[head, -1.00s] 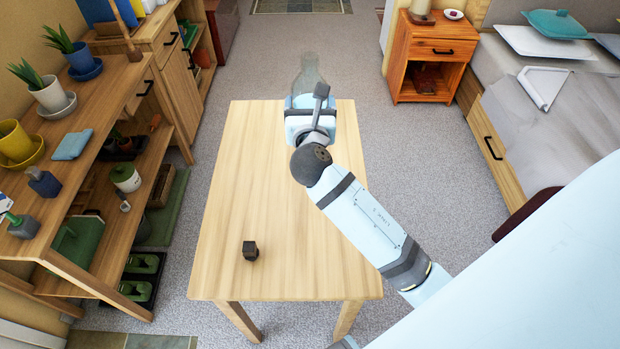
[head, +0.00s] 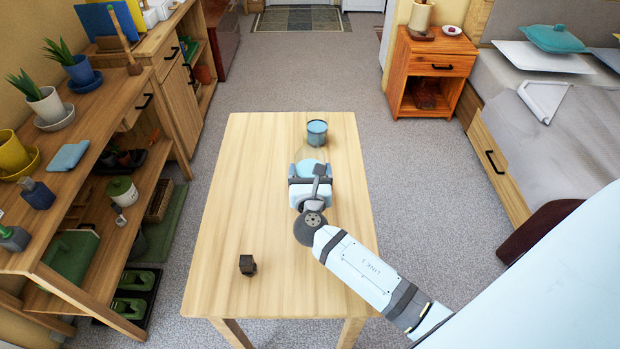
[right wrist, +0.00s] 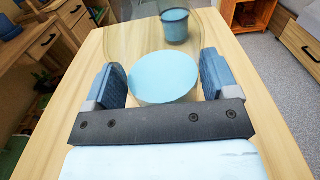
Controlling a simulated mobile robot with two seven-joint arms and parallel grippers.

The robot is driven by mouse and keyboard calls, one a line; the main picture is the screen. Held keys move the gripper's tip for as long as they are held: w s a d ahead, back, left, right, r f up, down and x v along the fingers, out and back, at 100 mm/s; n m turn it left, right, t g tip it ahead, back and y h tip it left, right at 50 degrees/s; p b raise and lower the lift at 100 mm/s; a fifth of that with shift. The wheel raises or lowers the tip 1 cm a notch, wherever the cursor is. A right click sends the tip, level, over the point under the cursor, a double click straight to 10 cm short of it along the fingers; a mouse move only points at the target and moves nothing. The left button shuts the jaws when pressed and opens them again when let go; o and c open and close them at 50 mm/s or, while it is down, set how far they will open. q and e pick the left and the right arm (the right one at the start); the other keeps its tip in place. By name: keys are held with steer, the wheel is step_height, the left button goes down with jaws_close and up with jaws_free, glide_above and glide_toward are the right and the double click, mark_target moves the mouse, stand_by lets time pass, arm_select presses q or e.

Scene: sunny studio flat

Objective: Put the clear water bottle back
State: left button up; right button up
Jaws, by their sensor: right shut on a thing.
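The clear water bottle (head: 312,156) is in my right gripper (head: 310,170), over the far half of the wooden table (head: 240,220). In the right wrist view the fingers (right wrist: 165,85) stand on both sides of the see-through bottle (right wrist: 165,72), with a pale blue round patch showing in it. The bottle's outline is faint. I cannot tell whether its base touches the table. My left gripper is not in view.
A blue cup (head: 316,135) stands just beyond the bottle, near the table's far edge. A small dark block (head: 247,265) lies at the near left. Shelves with plants stand left; an orange nightstand (head: 432,65) stands right.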

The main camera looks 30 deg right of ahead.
steer(key=shift+f, duration=0.9)
steer(key=shift+f, duration=0.1)
steer(key=o, duration=1.4)
steer(key=shift+f, duration=0.1)
steer(key=shift+c, duration=0.2)
steer(key=b+v, duration=0.1)
steer(key=v, duration=1.1)
